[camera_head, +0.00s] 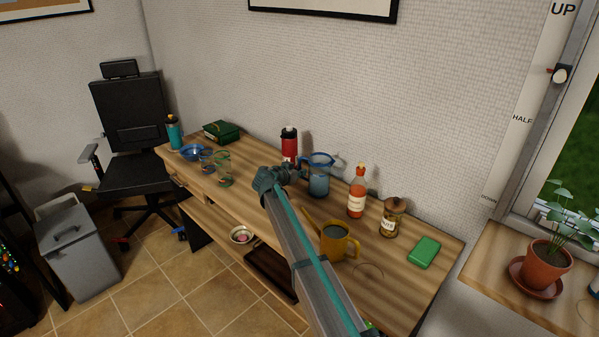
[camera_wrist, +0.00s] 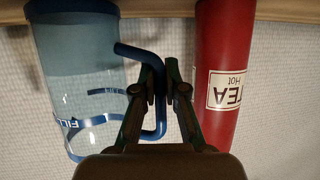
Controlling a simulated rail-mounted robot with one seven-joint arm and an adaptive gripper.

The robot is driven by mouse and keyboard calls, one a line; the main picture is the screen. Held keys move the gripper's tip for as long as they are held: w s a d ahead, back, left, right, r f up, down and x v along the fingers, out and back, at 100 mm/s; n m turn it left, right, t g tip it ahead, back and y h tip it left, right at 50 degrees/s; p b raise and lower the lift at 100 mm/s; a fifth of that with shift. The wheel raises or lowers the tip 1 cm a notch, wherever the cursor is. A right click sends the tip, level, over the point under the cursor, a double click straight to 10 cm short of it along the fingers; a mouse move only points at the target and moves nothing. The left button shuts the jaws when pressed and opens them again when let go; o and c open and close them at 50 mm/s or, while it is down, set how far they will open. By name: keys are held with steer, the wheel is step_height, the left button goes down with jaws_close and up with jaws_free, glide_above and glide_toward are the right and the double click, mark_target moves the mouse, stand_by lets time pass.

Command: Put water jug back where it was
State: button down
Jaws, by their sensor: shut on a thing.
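The water jug (camera_head: 320,182) is clear with a blue rim and blue handle and holds bluish water. It is upright at the back of the wooden desk; I cannot tell whether its base touches the desk top. My gripper (camera_head: 298,170) reaches its left side in the head view. In the wrist view, which is upside down, the jug (camera_wrist: 82,75) is at left and my gripper's fingers (camera_wrist: 160,82) are shut on its blue handle (camera_wrist: 158,115). A faint ring mark (camera_head: 369,271) shows on the desk's front right part.
A red tea flask (camera_head: 289,145) stands close beside my gripper. An orange-red bottle (camera_head: 357,196), brown jar (camera_head: 391,217), yellow watering can (camera_head: 338,243) and green box (camera_head: 424,252) are to the right. Glasses (camera_head: 222,170) and a blue bowl (camera_head: 195,152) are left.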

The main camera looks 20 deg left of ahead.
steer(key=shift+f, duration=0.25)
steer(key=c, duration=1.2)
jaws_free()
steer(key=shift+r, duration=0.2)
steer(key=shift+s, duration=0.15)
steer(key=b+v, duration=0.2)
steer(key=v, duration=0.9)
steer(key=shift+s+r, duration=0.2)
steer(key=shift+s, duration=0.15)
steer(key=shift+a, duration=0.1)
